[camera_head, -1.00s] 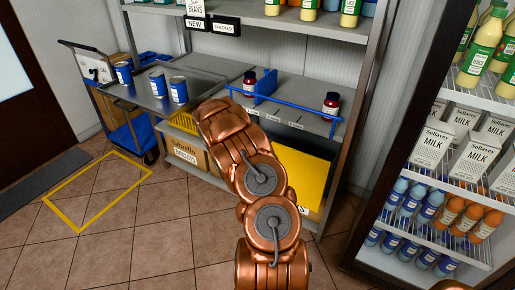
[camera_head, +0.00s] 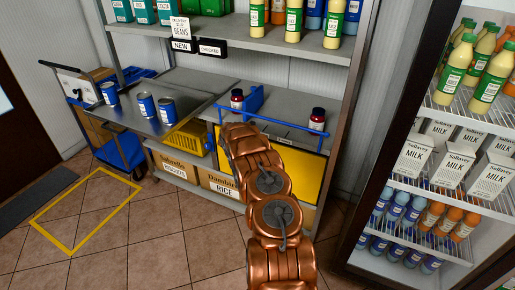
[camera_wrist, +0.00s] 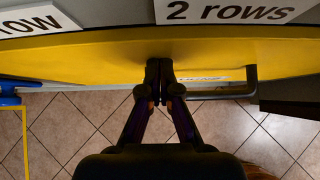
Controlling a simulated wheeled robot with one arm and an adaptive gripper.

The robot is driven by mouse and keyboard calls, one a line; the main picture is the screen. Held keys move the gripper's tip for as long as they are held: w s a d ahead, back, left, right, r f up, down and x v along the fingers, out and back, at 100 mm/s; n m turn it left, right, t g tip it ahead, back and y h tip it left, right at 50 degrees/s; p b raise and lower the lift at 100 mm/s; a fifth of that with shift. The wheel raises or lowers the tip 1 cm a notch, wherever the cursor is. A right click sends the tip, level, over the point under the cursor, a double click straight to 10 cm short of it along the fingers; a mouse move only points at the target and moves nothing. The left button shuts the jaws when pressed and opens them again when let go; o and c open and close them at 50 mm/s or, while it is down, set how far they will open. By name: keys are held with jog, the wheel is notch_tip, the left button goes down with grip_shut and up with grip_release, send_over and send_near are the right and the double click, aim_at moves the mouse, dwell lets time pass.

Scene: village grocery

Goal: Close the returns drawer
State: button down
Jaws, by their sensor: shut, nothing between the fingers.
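The returns drawer shows as a yellow front (camera_head: 312,172) under the grey shelf in the head view, partly hidden behind my arm. In the wrist view the yellow front (camera_wrist: 90,55) runs across the picture, close below the shelf edge. Its dark bar handle (camera_wrist: 252,84) and a small white label are right of my fingers. My gripper (camera_wrist: 159,72) is shut and empty, its fingertips at the yellow front, left of the handle; they look to be touching it. My gripper's tips are hidden in the head view. I cannot tell whether a gap remains behind the front.
The shelf above holds two dark jars (camera_head: 317,119) and a blue rail (camera_head: 270,128). Boxes (camera_head: 218,184) and a yellow basket (camera_head: 190,139) are at the left. Blue cans (camera_head: 145,105) stand on a steel counter. A fridge (camera_head: 440,180) is close on the right. Floor at lower left is clear.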

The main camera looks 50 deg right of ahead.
jog(key=shift+w+d+r, duration=0.1)
jog(key=shift+d+r, duration=0.15)
jog(key=shift+d+r, duration=0.2)
jog(key=shift+d, duration=0.05)
jog(key=shift+a+f, duration=0.1)
jog(key=s+a+r+b, duration=0.3)
jog(key=a+r+b, duration=0.3)
jog(key=a, duration=0.5)
jog(key=shift+a+r, duration=0.15)
jog(key=shift+a, duration=0.1)
dwell(0.7)
